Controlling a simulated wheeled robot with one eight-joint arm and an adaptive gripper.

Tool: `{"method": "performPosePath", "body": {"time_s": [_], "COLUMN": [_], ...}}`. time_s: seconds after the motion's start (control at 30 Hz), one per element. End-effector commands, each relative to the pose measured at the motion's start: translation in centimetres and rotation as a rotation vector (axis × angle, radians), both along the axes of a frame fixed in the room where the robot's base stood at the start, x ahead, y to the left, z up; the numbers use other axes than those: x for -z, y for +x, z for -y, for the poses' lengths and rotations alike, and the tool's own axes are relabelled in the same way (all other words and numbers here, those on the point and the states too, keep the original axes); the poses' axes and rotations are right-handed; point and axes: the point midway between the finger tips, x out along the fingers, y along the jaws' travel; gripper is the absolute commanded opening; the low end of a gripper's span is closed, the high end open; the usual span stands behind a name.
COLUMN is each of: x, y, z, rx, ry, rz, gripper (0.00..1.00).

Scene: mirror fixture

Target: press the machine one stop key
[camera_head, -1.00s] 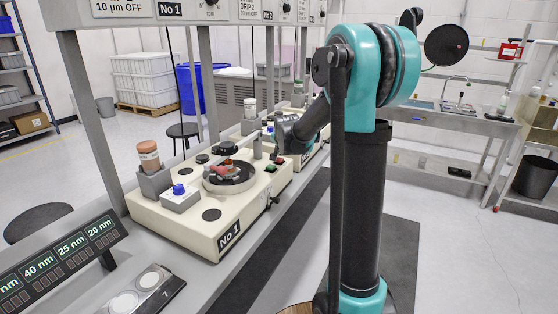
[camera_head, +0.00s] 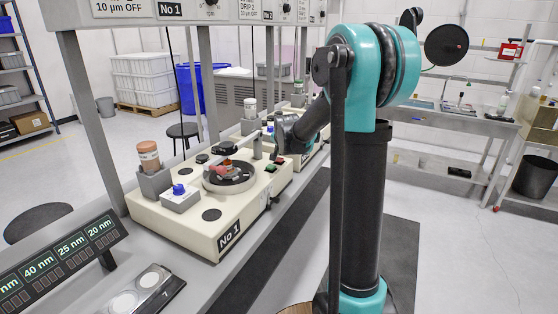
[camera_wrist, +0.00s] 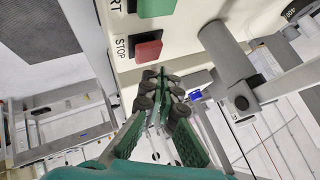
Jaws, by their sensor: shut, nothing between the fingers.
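Machine one (camera_head: 195,240) is a cream box labelled No 1, on the bench left of my arm in the head view. Its stop key (camera_wrist: 148,48) is a red block on a dark base, marked STOP, in the wrist view. The green start key (camera_wrist: 156,8) sits beside it at the top edge. Both keys look small in the head view, at the machine's right end. My gripper (camera_wrist: 163,76) is shut and empty, its tips just below the red key in the picture. I cannot tell whether they touch it.
A grey cylindrical arm (camera_wrist: 228,60) stands on the machine right of the keys in the wrist view. A round dark plate (camera_head: 230,182) with a reddish piece is on the machine. A brown-capped bottle (camera_head: 148,156) and a blue-knobbed box (camera_head: 181,200) stand to its left.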

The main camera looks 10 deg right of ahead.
Motion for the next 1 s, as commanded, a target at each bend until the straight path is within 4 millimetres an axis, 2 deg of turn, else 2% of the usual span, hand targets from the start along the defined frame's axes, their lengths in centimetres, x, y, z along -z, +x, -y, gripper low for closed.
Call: {"method": "performPosePath", "body": {"time_s": [1.0], "x": [0.96], "y": [0.00], "z": [0.00], "rx": [0.000], "ry": [0.000], "rz": [0.000], "gripper": [0.00]}}
